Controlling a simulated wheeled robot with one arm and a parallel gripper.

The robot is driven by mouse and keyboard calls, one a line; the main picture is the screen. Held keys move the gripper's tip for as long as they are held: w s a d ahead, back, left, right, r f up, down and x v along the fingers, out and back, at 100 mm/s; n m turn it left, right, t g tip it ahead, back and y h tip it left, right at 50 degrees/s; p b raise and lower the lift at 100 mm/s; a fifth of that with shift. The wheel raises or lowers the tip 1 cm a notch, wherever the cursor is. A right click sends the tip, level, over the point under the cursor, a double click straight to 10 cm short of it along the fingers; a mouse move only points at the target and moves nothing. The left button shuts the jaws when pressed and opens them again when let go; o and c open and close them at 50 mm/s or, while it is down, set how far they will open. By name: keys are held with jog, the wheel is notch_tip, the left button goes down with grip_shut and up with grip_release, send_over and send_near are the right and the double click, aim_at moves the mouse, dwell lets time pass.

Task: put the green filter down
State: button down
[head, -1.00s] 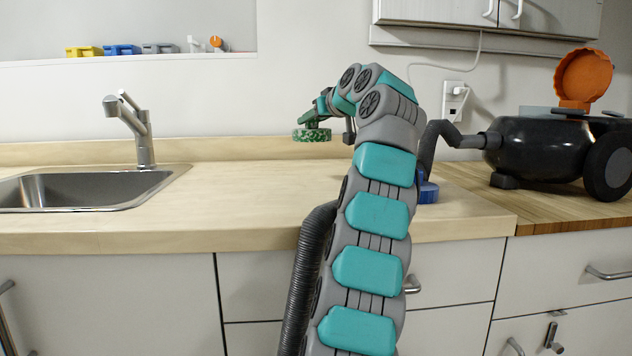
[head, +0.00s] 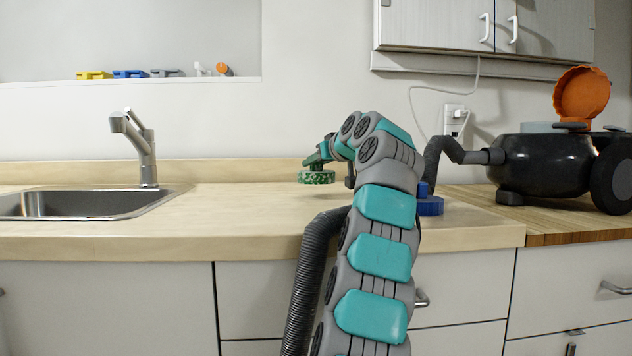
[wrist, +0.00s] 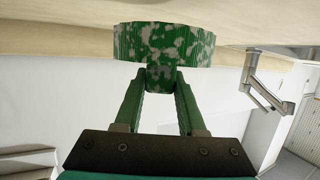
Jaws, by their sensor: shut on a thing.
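The green filter (head: 316,177), a mottled green and pale ribbed disc with a small knob, is left of my arm in the head view, in front of the backsplash. It appears raised above the wooden counter (head: 240,210); the exact gap cannot be told. My gripper (head: 322,160) is shut on its knob. In the wrist view, both green fingers of my gripper (wrist: 160,80) meet at the knob of the green filter (wrist: 164,43). The filter's far face is hidden there.
A blue filter-like piece (head: 430,205) stands on the counter right of my arm. A black wheeled tank (head: 545,165) with an open orange lid (head: 582,92) is farther right. The sink (head: 85,204) and faucet (head: 140,145) are left. Counter between sink and arm is clear.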

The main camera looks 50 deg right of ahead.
aim_at(316, 171)
jog(key=shift+f+b, duration=0.8)
jog(key=shift+f, duration=1.05)
jog(key=shift+f, duration=0.2)
jog(key=c, duration=0.5)
grip_release()
jog(key=shift+r, duration=0.1)
jog(key=shift+r, duration=0.2)
jog(key=v, duration=1.2)
jog(key=shift+f+b, duration=0.1)
jog(key=shift+b, duration=0.2)
